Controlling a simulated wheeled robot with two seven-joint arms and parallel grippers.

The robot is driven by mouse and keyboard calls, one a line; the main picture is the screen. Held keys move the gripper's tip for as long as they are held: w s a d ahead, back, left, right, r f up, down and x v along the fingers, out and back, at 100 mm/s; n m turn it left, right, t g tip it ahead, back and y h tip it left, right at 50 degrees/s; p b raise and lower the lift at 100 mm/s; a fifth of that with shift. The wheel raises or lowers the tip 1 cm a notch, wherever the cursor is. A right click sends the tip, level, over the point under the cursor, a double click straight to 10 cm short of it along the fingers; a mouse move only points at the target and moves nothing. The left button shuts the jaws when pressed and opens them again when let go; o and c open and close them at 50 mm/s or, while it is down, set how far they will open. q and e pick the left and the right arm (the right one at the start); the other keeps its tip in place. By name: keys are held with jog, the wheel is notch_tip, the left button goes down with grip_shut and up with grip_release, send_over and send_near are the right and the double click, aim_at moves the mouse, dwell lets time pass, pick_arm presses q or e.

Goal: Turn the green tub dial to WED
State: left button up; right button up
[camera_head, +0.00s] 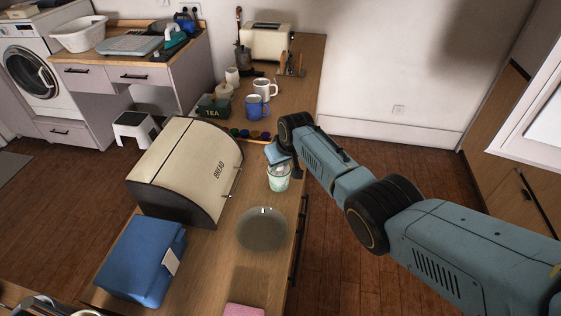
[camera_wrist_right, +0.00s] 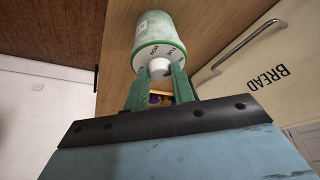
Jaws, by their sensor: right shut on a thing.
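The green tub (camera_head: 279,181), pale green with a white top, stands on the wooden counter near its right edge. A white knob (camera_wrist_right: 159,68) sticks out of the middle of the dial. My right gripper (camera_wrist_right: 158,78) has its green fingers on both sides of the knob and is shut on it. In the head view my right gripper (camera_head: 280,163) is above the tub and partly hides its top. My left gripper is out of view.
A cream bread bin (camera_head: 185,168) stands left of the tub, and a grey plate (camera_head: 263,229) lies in front of it. Several small coloured items (camera_head: 250,134), a blue mug (camera_head: 256,107) and a TEA tin (camera_head: 212,108) are behind. Open floor lies right of the counter.

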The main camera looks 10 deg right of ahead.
jog(key=o, duration=1)
jog(key=shift+s+r, duration=0.1)
jog(key=shift+r, duration=0.15)
jog(key=p+v, duration=0.2)
jog(key=v, duration=1.1)
jog(key=shift+p, duration=0.3)
jog(key=shift+f, duration=0.1)
